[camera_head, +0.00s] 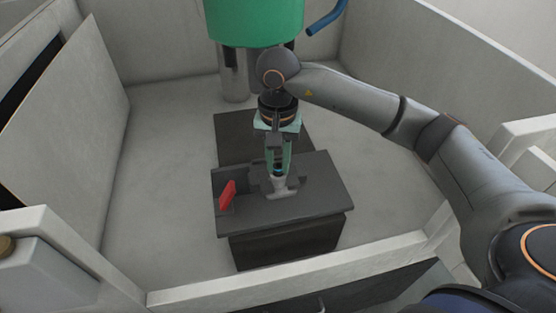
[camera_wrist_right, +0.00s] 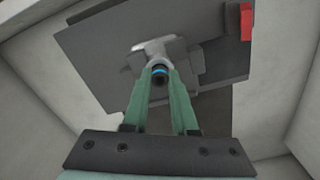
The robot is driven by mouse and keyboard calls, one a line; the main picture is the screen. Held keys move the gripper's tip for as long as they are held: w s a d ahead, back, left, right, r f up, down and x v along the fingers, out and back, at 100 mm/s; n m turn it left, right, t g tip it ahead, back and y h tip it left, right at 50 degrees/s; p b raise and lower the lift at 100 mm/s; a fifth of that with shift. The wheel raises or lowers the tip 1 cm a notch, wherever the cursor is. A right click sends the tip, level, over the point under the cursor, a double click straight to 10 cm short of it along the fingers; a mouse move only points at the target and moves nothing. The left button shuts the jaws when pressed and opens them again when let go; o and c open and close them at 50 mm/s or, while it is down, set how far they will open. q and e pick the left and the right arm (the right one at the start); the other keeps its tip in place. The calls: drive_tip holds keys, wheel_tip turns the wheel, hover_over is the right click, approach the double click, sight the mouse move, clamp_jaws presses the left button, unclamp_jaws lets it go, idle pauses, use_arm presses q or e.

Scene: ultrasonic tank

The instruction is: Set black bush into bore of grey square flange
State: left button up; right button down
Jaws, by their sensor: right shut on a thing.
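My right gripper (camera_head: 278,172) points down over the dark block and is shut on a small black bush. In the right wrist view the fingertips (camera_wrist_right: 160,74) close on the black bush (camera_wrist_right: 159,80), which shows a blue band. The light grey flange (camera_head: 280,188) is just beneath the fingertips on the dark block; it also shows in the right wrist view (camera_wrist_right: 153,47). The fingers hide much of the bush and the bore. I cannot tell whether the bush is above the bore or partly in it. My left gripper is not in view.
The dark block (camera_head: 325,185) stands on the pale tank floor (camera_head: 165,150), with a red piece (camera_head: 227,194) at its left. A dark slab (camera_head: 240,135) lies behind. A green cylinder (camera_head: 255,22) stands at the back. Pale walls enclose the area; the floor at left is clear.

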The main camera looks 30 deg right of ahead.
drive_tip(key=shift+f+b, duration=0.25)
drive_tip(key=shift+b, duration=0.15)
idle(0.6)
idle(0.3)
drive_tip(key=shift+c, duration=0.7)
unclamp_jaws()
drive_tip(key=shift+r, duration=0.1)
drive_tip(key=shift+r+p, duration=2.05)
drive_tip(key=shift+r, duration=1.4)
